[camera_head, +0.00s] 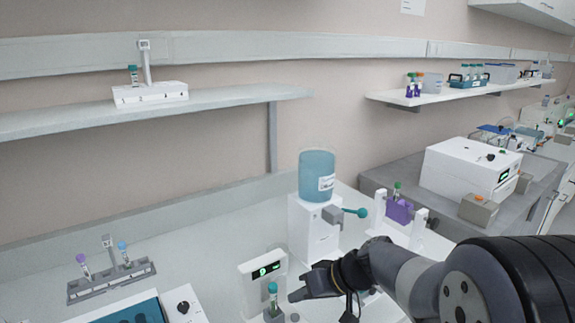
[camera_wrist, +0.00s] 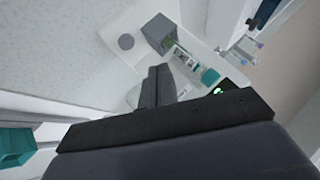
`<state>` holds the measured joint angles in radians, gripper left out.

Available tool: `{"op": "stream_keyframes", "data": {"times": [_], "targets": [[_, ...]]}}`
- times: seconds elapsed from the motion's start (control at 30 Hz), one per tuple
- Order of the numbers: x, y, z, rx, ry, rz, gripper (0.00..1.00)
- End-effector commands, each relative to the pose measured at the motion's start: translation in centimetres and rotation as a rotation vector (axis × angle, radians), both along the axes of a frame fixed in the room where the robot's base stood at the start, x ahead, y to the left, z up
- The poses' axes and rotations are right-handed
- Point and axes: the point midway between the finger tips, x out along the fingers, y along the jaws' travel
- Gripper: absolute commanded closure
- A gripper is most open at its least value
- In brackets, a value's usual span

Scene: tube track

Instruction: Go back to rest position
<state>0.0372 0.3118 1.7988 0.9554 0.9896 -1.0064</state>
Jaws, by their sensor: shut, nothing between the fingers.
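My gripper (camera_head: 297,296) is in the lower middle of the head view, shut and empty, with its tips pointing left. It also shows in the wrist view (camera_wrist: 158,72), its fingers together. Just left of the tips, a teal-capped tube (camera_head: 273,297) stands upright at a small white device (camera_head: 262,270) with a green display. The tube also shows in the wrist view (camera_wrist: 185,57), seated in a grey block (camera_wrist: 159,33). The gripper is beside the tube, with a small gap. My arm reaches in from the lower right.
Behind the gripper stands a white dispenser (camera_head: 314,228) with a blue tank (camera_head: 317,176) and a teal lever (camera_head: 355,212). A white stand with a purple holder (camera_head: 398,211) is to its right. A grey rack (camera_head: 112,282) holds capped tubes at left.

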Motion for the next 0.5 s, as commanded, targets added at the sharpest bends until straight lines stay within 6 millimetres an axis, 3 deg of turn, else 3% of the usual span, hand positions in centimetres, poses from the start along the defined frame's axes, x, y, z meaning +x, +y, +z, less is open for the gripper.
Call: {"op": "stream_keyframes", "data": {"times": [0.03, 0.1, 0.2, 0.27, 0.5], "targets": [[0.0, 0.0, -0.1, -0.002, -0.005, 0.0, 1.0], [0.0, 0.0, 2.4, -0.001, -0.003, -0.001, 1.0], [0.0, 0.0, -0.6, -0.002, 0.003, 0.0, 1.0], [0.0, 0.0, 0.4, 0.001, 0.004, -0.001, 1.0], [0.0, 0.0, 0.4, 0.0, 0.003, -0.001, 1.0]]}}
